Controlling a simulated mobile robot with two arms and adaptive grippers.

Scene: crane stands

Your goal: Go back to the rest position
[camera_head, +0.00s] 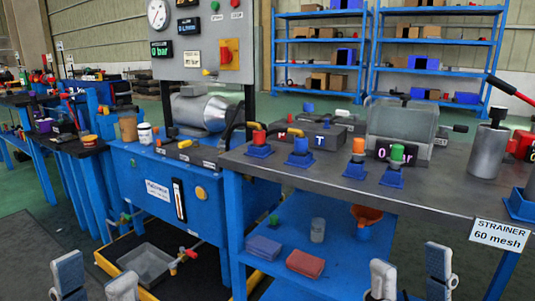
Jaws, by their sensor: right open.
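My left gripper (95,277) shows at the bottom left edge, with its two grey fingers apart and nothing between them. My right gripper (411,275) shows at the bottom right, also with its fingers apart and empty. Both point up into the picture, in front of the benches. Neither appears to touch anything. The rest of both arms is out of view.
A blue workbench with a dark top (330,190) stands ahead, carrying colored plugs, a grey pump block and a display. Its lower shelf (285,225) holds folded cloths and an orange funnel. A yellow-edged tray (205,277) lies on the floor. Floor at far left (40,240) is clear.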

